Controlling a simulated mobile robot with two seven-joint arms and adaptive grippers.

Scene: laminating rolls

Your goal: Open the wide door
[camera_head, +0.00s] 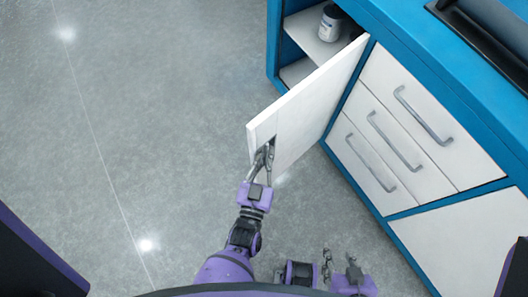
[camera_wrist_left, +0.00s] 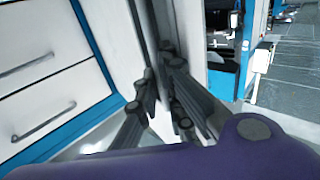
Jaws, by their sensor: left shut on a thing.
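A white cabinet door (camera_head: 312,105) stands swung out from the blue cabinet, with shelves showing behind it. My left gripper (camera_head: 265,150) is at the door's free edge, shut on its handle, which the fingers mostly hide. In the left wrist view, the dark fingers (camera_wrist_left: 160,100) close in around the upright handle area beside the white door panel. My right gripper (camera_head: 340,262) is low in the head view, apart from the cabinet, with its fingers spread and nothing between them.
A small white can (camera_head: 331,23) stands on the upper shelf (camera_head: 311,36). Several white drawers (camera_head: 392,140) with metal bar handles are right of the door. Another white panel (camera_head: 475,240) is below right. The grey floor (camera_head: 130,130) left of the door is clear.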

